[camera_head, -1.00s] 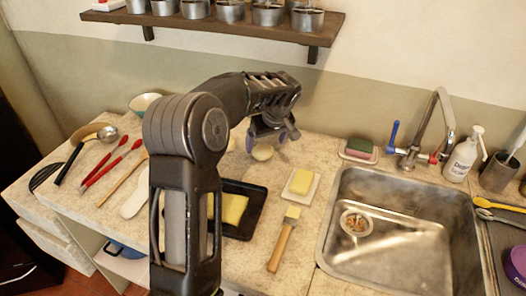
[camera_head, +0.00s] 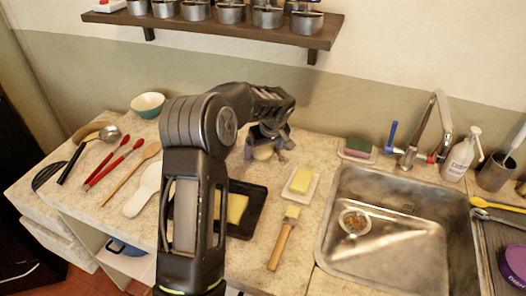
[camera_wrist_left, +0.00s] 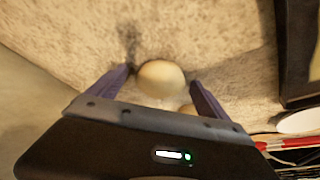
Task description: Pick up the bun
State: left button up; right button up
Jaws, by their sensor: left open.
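A pale round bun (camera_head: 263,152) lies on the stone counter near the wall, partly hidden by my gripper in the head view. In the left wrist view the bun (camera_wrist_left: 161,78) sits between and just beyond the two fingertips, with counter showing around it. My left gripper (camera_head: 268,151) is open, pointing down over the bun, one finger to each side; it also shows in the left wrist view (camera_wrist_left: 159,80). A second, browner rounded thing (camera_wrist_left: 187,109) shows partly behind the gripper body in the wrist view. My right gripper is not in view.
A black tray (camera_head: 245,229) with a yellow block stands in front. A butter dish (camera_head: 311,193), a brush (camera_head: 282,240) and the sink (camera_head: 334,215) lie to the right. Utensils (camera_head: 113,164) and a bowl (camera_head: 148,104) are at left. A shelf (camera_head: 230,32) hangs above.

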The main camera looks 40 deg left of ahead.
aim_at(263, 149)
pick_arm(q)
jog(key=c, duration=1.5)
jog(key=shift+o, duration=0.2)
jog(key=shift+s+r+b, duration=0.15)
jog(key=shift+r+b, duration=0.25)
jog(key=shift+b, duration=0.15)
notch_tip(263, 149, up, 6)
jog(key=shift+r+b, duration=0.2)
jog(key=shift+b, duration=0.45)
jog(key=s+d+b, duration=0.2)
jog(key=s, duration=0.4)
jog(key=s+d+b, duration=0.1)
jog(key=s+d, duration=0.1)
jog(key=s, duration=0.4)
jog(key=s+d+b, duration=0.1)
jog(key=s+b, duration=0.1)
jog(key=s, duration=0.3)
jog(key=shift+s+d+f+b, duration=0.15)
jog(key=shift+s+d+b, duration=0.15)
jog(key=shift+s+d, duration=0.25)
jog(key=shift+s, duration=0.35)
